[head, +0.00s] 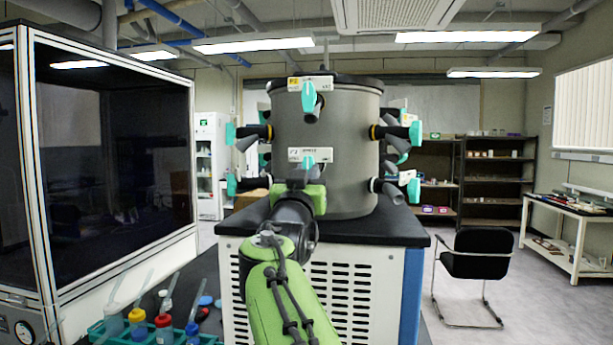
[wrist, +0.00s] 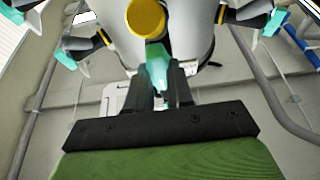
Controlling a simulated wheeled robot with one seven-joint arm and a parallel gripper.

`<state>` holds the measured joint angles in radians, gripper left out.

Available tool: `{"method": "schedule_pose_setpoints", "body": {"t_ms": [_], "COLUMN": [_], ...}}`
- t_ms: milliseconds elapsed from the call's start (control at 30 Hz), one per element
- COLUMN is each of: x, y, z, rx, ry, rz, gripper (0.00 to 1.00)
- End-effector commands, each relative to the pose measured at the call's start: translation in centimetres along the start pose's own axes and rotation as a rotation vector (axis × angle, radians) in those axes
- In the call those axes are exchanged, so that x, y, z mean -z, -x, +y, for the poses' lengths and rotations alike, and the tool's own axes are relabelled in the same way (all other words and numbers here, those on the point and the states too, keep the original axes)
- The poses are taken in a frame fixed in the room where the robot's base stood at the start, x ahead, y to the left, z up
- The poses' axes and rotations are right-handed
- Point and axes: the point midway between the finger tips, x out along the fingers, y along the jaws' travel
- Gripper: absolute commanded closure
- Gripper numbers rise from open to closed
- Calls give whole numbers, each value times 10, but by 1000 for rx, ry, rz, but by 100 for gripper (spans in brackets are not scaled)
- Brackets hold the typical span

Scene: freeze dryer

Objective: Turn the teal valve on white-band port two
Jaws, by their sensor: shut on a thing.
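The freeze dryer's grey drum (head: 350,140) stands on a black-topped cabinet, with teal valves around it in two rows. An upper front valve (head: 309,98) has a yellow tag on its label. Below it, a lower front valve (head: 309,161) sits beside a label with a white tag. My green arm reaches up to this lower valve. In the wrist view, my gripper (wrist: 160,95) is shut on a teal valve handle (wrist: 157,68), which sits between the two black fingers. In the head view, my wrist hides the fingers and part of the port.
A glass-fronted cabinet (head: 110,150) stands close on the left. Tubes and bottles (head: 137,322) stand at lower left. A black chair (head: 480,255) is at right.

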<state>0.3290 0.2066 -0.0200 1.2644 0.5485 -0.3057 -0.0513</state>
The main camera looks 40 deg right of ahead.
Motion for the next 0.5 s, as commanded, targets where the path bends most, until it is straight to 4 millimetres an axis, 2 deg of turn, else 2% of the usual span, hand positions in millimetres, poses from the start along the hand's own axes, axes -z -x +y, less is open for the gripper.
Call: {"method": "schedule_pose_setpoints", "body": {"t_ms": [33,200,500], "x": [-1,-1,0], "y": [0,0,4], "z": [0,0,0], "rx": [1,1,1], "ry": [1,1,0], "rz": [-3,-2,0], "gripper": [77,53,53]}}
